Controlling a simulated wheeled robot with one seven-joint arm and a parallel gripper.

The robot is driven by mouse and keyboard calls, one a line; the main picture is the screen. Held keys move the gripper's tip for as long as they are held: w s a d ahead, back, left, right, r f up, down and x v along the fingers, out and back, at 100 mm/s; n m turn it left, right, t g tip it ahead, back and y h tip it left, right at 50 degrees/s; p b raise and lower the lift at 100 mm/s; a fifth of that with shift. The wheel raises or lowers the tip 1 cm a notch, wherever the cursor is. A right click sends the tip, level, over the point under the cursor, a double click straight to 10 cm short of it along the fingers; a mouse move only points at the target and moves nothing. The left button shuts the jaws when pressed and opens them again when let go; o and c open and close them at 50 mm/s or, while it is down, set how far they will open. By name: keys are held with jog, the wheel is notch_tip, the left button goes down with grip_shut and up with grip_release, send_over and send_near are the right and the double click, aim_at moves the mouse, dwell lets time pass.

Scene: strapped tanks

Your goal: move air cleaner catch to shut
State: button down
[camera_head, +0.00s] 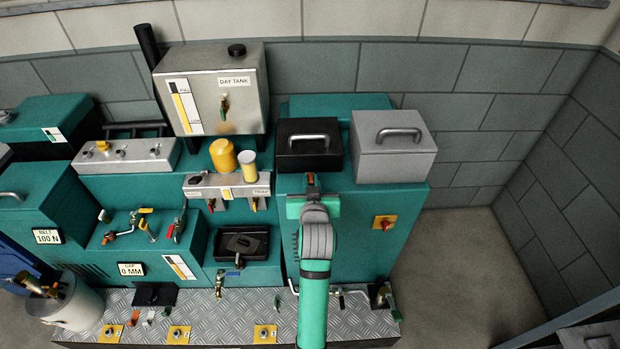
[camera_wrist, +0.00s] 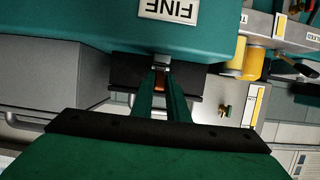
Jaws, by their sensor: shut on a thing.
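The black box with a grey bar handle (camera_head: 309,146) sits on the teal cabinet; I take it for the air cleaner, though no label on it shows. My gripper (camera_head: 311,181) is at its front lower edge. In the wrist view my gripper (camera_wrist: 161,80) has its two green fingers closed around a small orange-brown catch tab (camera_wrist: 161,82). A small silver metal piece (camera_wrist: 162,61) shows just beyond the fingertips, by the edge of the black box (camera_wrist: 125,75). The fingers hide most of the catch, so its exact angle cannot be told.
A grey box with a handle (camera_head: 393,149) stands close on the right. Yellow filters (camera_head: 223,156) and the day tank (camera_head: 214,88) stand to the left. A red switch on a yellow plate (camera_head: 384,223) is on the cabinet front. Free floor lies at the right.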

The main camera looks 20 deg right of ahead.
jog(key=shift+s+f, duration=0.1)
jog(key=shift+f, duration=0.2)
jog(key=shift+s+a+f, duration=0.1)
jog(key=shift+s+f, duration=0.15)
jog(key=shift+f, duration=0.65)
jog(key=c, duration=1.6)
grip_release()
jog(key=shift+c, duration=0.2)
jog(key=s+a+r, duration=0.1)
jog(key=s+r, duration=0.3)
jog(key=s, duration=0.1)
jog(key=shift+a+r, duration=0.25)
jog(key=shift+r, duration=0.1)
